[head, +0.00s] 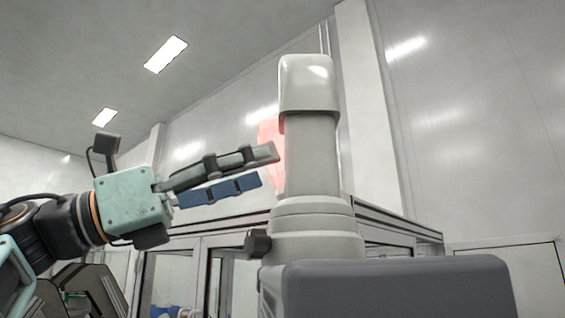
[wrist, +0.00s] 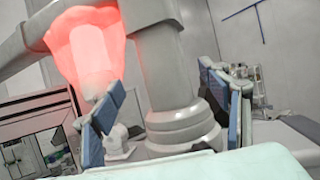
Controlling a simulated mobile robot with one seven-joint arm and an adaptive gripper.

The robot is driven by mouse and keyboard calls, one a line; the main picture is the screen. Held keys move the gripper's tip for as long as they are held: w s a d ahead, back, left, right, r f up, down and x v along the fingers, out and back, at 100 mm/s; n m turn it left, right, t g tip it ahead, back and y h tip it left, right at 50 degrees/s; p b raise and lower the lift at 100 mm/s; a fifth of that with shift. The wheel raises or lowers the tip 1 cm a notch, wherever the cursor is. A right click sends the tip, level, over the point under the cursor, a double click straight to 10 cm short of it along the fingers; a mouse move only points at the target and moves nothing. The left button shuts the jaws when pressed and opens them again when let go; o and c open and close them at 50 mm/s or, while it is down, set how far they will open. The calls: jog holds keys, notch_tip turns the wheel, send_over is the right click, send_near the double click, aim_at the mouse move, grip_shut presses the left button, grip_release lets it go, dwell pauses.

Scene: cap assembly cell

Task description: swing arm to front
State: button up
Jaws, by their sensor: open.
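My gripper (head: 268,167) reaches in from the left in the head view, with its fingers pointing right. The fingers are apart, one above the other, with nothing seen between them. In the wrist view my gripper (wrist: 160,85) shows blue pads on both sides, spread wide. A pale grey machine column (head: 310,150) stands beside the fingertips in the head view; I cannot tell the gap. The column (wrist: 165,65) also shows beyond the open fingers in the wrist view. My wrist housing is pale green.
A translucent red shape (head: 270,145) shows beside the column, partly hidden; it glows in the wrist view (wrist: 90,45). A dark grey block (head: 400,285) fills the lower right foreground. Framed glass panels (head: 180,270) stand behind. A small white machine (wrist: 115,140) shows beyond.

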jog(key=v, duration=0.5)
jog(key=shift+a+f, duration=0.2)
jog(key=shift+a, duration=0.15)
